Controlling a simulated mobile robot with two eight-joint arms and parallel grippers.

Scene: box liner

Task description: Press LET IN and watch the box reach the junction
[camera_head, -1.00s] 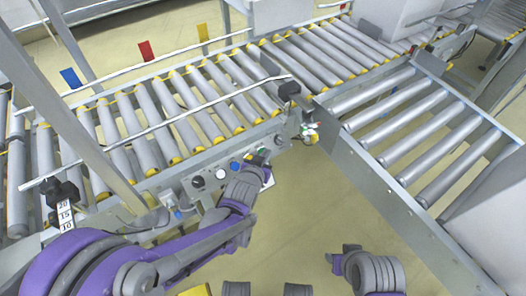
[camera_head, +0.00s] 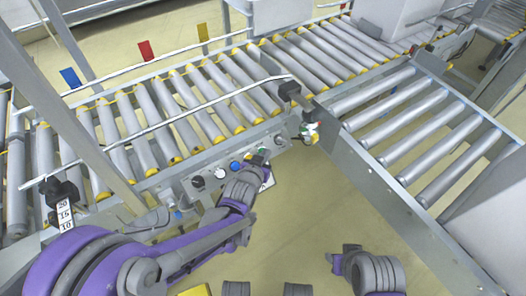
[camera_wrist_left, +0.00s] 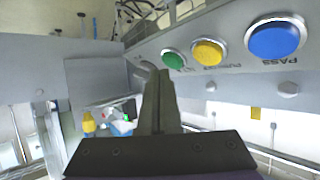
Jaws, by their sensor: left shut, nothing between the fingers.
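The control panel (camera_head: 212,176) on the conveyor's near side has a row of buttons. The wrist view shows a green button (camera_wrist_left: 173,58), a yellow button (camera_wrist_left: 208,52) and a blue button (camera_wrist_left: 274,38) marked PASS; the other labels are unreadable. My left gripper (camera_head: 262,170) is shut and empty at the panel's right end. In the left wrist view its fingers (camera_wrist_left: 158,90) point up just left of the green button; I cannot tell whether they touch anything. A pale box (camera_head: 385,15) stands on the far rollers at upper right. My right gripper (camera_head: 340,258) shows at bottom centre, its jaws unclear.
The main roller conveyor (camera_head: 150,115) is bare on its left and middle parts. A side roller branch (camera_head: 425,125) at right is empty and joins it near the centre. A guide rail (camera_head: 160,122) crosses the rollers. Floor (camera_head: 300,215) is clear between panel and branch.

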